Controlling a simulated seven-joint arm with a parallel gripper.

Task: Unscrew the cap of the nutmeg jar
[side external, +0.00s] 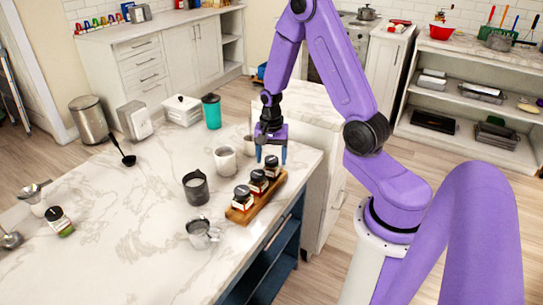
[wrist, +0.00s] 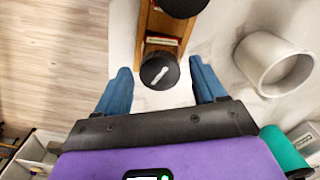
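A wooden rack (side external: 274,192) on the counter's edge holds three small jars with black caps: a near jar (side external: 242,203), a middle jar (side external: 258,186) and a far jar (side external: 272,173). I cannot read which is nutmeg. My gripper (side external: 271,159) points down over the far jar, open and empty. In the wrist view a black cap (wrist: 153,77) with a pale mark on top lies between the two blue fingers of my gripper (wrist: 161,74), with a gap on each side. Whether the fingertips are level with the cap is unclear.
Another black-capped jar (side external: 59,223) stands far left. The counter's middle is clear.

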